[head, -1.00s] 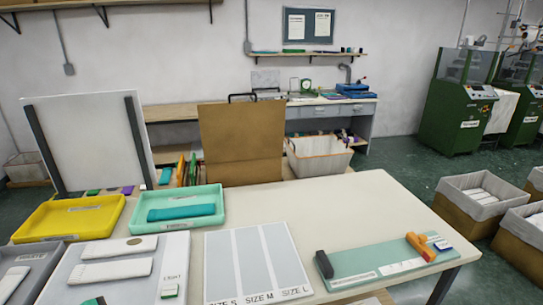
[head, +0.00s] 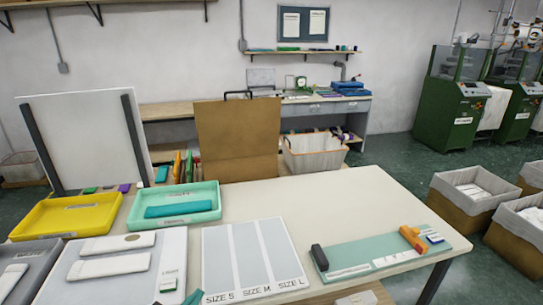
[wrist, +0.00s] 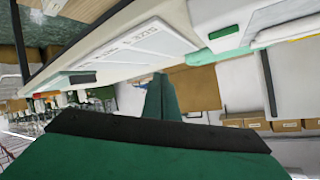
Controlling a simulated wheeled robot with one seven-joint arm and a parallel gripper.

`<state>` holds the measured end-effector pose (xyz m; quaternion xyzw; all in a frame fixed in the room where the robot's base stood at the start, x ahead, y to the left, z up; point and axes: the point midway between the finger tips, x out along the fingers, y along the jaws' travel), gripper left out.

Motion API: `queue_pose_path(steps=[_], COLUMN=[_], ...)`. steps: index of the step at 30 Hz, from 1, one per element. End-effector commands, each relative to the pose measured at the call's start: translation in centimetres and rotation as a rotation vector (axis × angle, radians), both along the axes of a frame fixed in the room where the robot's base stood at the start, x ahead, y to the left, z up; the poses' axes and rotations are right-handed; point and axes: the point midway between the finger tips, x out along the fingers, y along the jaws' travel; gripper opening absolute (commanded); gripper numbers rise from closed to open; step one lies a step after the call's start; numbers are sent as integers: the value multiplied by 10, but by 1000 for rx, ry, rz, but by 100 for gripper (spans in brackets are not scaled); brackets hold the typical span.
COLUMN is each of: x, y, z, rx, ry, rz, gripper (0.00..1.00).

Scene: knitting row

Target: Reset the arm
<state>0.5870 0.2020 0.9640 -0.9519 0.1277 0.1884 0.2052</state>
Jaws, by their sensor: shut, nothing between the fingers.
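My gripper (wrist: 160,80) shows in the wrist view with its green fingers together and nothing between them. In the head view a small green tip, which looks like my gripper (head: 193,297), shows at the bottom edge, between the white board with socks and the size board. The rest of my arm is out of the head view. The size board (head: 218,262), marked S, M and L, lies on the table just right of that tip. It also shows tilted in the wrist view (wrist: 150,45). The tip's height above the table is unclear.
A yellow tray (head: 118,212) and a mint tray (head: 215,196) with a teal piece stand at the left. The white board (head: 180,250) bears two white knitted pieces. A green mat (head: 350,252) with black and orange blocks lies at the right. The table's back middle is clear.

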Motion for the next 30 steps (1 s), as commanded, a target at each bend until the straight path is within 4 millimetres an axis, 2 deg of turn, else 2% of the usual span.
queue_pose_path(steps=[1, 7, 14, 20, 24, 30], x=[2, 1, -28, -72, -112, -176], y=[-18, -68, -118, -154, -171, -189], z=[-10, -40, -78, -111, -129, -144], rx=[-52, -221, -372, -454, -482, -487], ry=[-14, -64, -85, -85, -83, -85], rz=[21, 139, 269, 369, 428, 480], gripper=[0, 0, 0, 0, 0, 0])
